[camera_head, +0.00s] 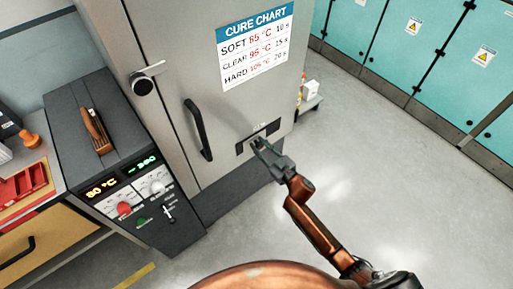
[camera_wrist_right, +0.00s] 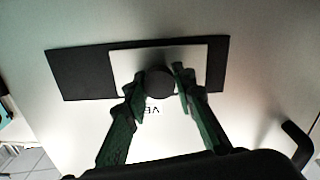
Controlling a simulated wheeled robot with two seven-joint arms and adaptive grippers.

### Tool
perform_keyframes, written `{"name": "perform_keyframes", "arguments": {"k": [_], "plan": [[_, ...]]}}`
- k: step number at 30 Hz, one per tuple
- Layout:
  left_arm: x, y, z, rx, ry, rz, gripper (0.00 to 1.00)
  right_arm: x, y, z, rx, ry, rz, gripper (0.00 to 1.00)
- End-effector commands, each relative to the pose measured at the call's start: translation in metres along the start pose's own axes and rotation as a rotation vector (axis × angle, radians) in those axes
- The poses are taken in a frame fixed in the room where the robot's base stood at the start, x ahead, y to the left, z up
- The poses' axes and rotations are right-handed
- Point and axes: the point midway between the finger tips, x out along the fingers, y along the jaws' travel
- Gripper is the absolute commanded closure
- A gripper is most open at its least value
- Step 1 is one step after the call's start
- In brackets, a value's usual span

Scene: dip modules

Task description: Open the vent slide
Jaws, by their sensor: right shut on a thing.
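The vent slide is low on the front of the grey oven cabinet. In the right wrist view its light plate (camera_wrist_right: 125,64) with a round dark knob (camera_wrist_right: 158,82) sits across a black slot (camera_wrist_right: 78,74). More black shows left of the plate than right of it. My right gripper (camera_wrist_right: 160,84) has its two green fingers on either side of the knob, shut on it. In the head view my right gripper (camera_head: 261,147) is at the vent slot (camera_head: 272,129) and hides part of the slide. My left gripper is in neither view.
The cabinet door has a black handle (camera_head: 198,130) and a cure chart (camera_head: 256,45). A control box (camera_head: 130,190) with dials and displays stands left. Teal lockers (camera_head: 415,55) line the back right. The floor (camera_head: 400,170) on the right is clear.

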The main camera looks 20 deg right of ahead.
Motion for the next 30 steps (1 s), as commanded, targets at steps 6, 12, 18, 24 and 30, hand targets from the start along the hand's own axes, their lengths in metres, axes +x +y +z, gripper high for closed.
{"name": "perform_keyframes", "arguments": {"k": [6, 12, 18, 24, 30], "plan": [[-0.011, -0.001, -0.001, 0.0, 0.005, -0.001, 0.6, 0.0, 0.059, 0.01, -0.006, -0.005, 0.004, 1.0], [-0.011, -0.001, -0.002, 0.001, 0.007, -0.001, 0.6, -0.001, 0.082, 0.016, -0.002, -0.004, 0.004, 1.0], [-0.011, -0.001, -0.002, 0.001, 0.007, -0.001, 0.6, -0.002, 0.085, 0.017, -0.001, -0.004, 0.007, 1.0], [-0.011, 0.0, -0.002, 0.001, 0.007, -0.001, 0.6, -0.002, 0.087, 0.017, -0.001, -0.005, 0.01, 0.7], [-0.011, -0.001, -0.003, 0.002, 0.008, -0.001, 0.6, -0.001, 0.085, 0.017, -0.001, -0.004, 0.007, 0.58]]}}
